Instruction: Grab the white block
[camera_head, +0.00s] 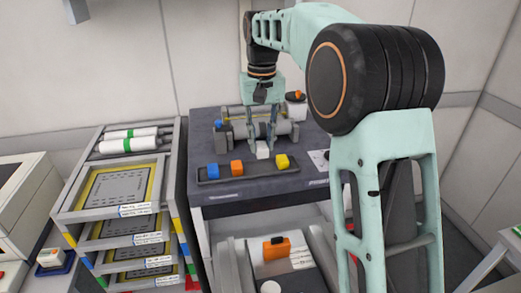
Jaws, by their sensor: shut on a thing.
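The white block (262,150) is at the dark tray (205,177) on top of the grey trolley, between an orange block (237,167) and a yellow block (282,162). My gripper (262,145) points down over it, with a finger on each side of the block. The fingers are shut on the white block. The block sits at about the tray's height; I cannot tell whether it touches the tray.
A blue block (213,171) stands at the tray's left end. Grey cylindrical hardware (238,129) lies behind my gripper. A white cup with an orange-and-black top (296,105) stands at the back right. A shelf rack (115,187) stands left of the trolley.

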